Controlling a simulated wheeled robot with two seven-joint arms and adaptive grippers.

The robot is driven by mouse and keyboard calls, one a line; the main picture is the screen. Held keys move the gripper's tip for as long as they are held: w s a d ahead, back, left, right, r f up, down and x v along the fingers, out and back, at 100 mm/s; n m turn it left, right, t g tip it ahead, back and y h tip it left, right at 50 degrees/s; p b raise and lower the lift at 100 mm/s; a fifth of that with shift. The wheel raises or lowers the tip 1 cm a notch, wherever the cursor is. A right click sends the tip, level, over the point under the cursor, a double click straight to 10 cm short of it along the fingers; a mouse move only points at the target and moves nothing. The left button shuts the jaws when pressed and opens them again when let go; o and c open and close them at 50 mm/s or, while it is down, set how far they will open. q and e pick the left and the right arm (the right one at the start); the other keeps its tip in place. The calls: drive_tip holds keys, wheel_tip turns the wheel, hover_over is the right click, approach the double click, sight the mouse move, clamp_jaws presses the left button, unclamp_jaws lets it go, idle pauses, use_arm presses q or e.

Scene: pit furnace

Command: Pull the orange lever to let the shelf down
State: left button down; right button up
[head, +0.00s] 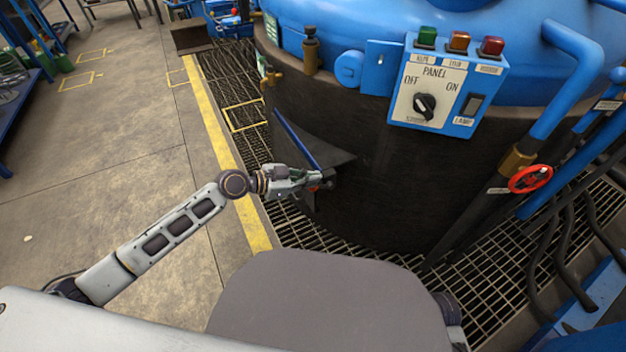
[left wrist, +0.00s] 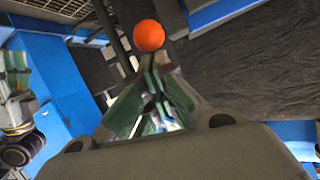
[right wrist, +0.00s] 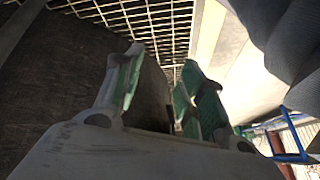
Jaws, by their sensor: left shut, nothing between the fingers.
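The orange lever's round knob (left wrist: 149,35) shows in the left wrist view, just past the tips of my left gripper (left wrist: 151,62). The fingers are closed together with nothing between them; whether the tips touch the knob I cannot tell. In the head view my left gripper (head: 318,182) is at the dark furnace wall, and the knob is mostly hidden there. A dark angled plate with a blue edge (head: 296,138), which looks like the shelf, stands against the wall just behind the gripper. My right gripper (right wrist: 158,85) is open and empty in the right wrist view.
The blue-topped furnace (head: 385,190) fills the middle. A control panel (head: 432,90) and a red valve wheel (head: 530,178) are on its right, with blue pipes. Metal grating (head: 480,265) surrounds its base. The concrete floor (head: 120,150) at left is open.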

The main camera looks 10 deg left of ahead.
use_arm(q)
drive_tip(key=shift+s+a+f+b, duration=0.4)
drive_tip(key=shift+f+b, duration=0.25)
drive_tip(key=shift+b, duration=0.2)
use_arm(e)
drive_tip(key=shift+t+y, duration=0.3)
drive_tip(key=shift+t, duration=0.2)
drive_tip(key=shift+w+a+f, duration=0.1)
drive_tip(key=shift+a+f, duration=0.15)
drive_tip(key=shift+f, duration=0.8)
drive_tip(key=shift+w+a+f, duration=0.1)
drive_tip(key=shift+a+f, duration=0.1)
drive_tip(key=shift+f, duration=0.8)
drive_tip(key=shift+s, duration=0.1)
use_arm(q)
wheel_tip(320, 180, up, 4)
drive_tip(key=p, duration=0.4)
drive_tip(key=s+a+f, duration=0.2)
drive_tip(key=s+a, duration=0.3)
drive_tip(key=a, duration=0.2)
drive_tip(key=shift+s+a+f+b, duration=0.25)
drive_tip(key=shift+a+f+b, duration=0.05)
drive_tip(key=shift+f+b, duration=0.1)
use_arm(e)
wheel_tip(320, 180, up, 6)
drive_tip(key=s+g+h, duration=0.1)
drive_tip(key=shift+s+d, duration=0.25)
drive_tip(key=shift+s, duration=0.15)
drive_tip(key=shift+w+r, duration=0.1)
drive_tip(key=shift+r, duration=0.05)
